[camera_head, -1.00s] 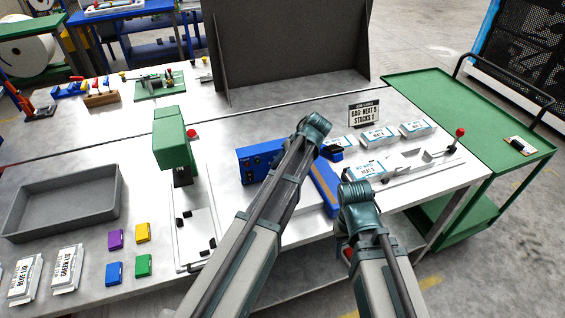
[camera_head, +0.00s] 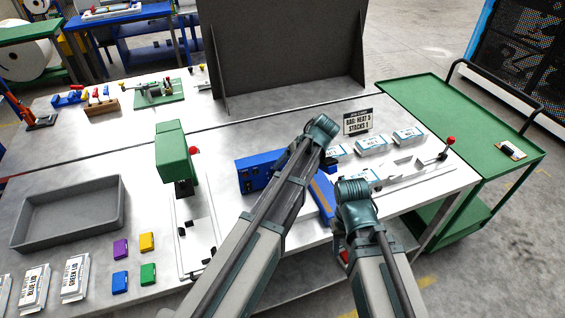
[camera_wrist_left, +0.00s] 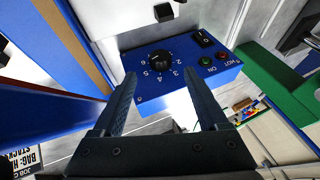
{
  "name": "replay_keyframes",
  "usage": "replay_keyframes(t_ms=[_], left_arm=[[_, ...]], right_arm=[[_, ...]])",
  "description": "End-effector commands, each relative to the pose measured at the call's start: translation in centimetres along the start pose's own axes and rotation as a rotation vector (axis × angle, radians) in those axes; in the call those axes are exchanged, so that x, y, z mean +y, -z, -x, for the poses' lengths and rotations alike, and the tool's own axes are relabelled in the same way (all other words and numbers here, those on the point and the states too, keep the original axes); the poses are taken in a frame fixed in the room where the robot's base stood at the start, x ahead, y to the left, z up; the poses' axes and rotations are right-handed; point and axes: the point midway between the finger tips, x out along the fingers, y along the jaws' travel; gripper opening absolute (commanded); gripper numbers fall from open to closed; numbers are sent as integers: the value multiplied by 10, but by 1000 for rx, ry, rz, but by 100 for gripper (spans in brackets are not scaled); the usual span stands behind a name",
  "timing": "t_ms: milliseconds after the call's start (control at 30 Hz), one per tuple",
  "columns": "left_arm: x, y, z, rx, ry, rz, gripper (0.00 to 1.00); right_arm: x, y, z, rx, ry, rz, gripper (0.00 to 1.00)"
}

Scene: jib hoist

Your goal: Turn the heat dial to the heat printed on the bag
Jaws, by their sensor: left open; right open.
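The heat dial (camera_wrist_left: 160,60) is a round black knob on the blue control box (camera_wrist_left: 205,75), with white numbers around it. I cannot tell which number it points at. The same blue box (camera_head: 253,172) stands mid-bench in the head view. My left gripper (camera_wrist_left: 160,88) is open, its fingertips spread to either side of the dial and just short of it. White bags (camera_head: 372,145) with blue print lie at the right; their print is too small to read. The sign (camera_head: 357,122) appears to read bag heat 5, stacks 1. My right gripper (camera_head: 345,256) is open, low and mostly hidden by its arm.
A green press head (camera_head: 173,155) stands left of the box. A long blue bar (camera_head: 322,195) lies right of it. A rocker switch (camera_wrist_left: 203,38) and red and green lamps sit beside the dial. A grey tray (camera_head: 65,212) and coloured blocks fill the left. A green cart (camera_head: 440,110) stands right.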

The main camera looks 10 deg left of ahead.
Motion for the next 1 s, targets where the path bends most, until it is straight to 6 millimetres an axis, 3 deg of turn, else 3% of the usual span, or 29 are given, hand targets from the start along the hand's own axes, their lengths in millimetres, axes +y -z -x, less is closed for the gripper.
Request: replay_keyframes(t_ms=[33,100,400,1000], left_arm=[[-3,2,17,0,0,-2,76],[-3,2,28,-1,0,-2,76],[-2,1,64,-1,0,-1,76],[0,-1,72,-2,0,0,76]], right_arm=[[2,-1,16,0,0,0,50],[2,-2,26,0,0,1,50],[5,-3,56,0,0,1,50],[6,-4,62,0,0,0,50]])
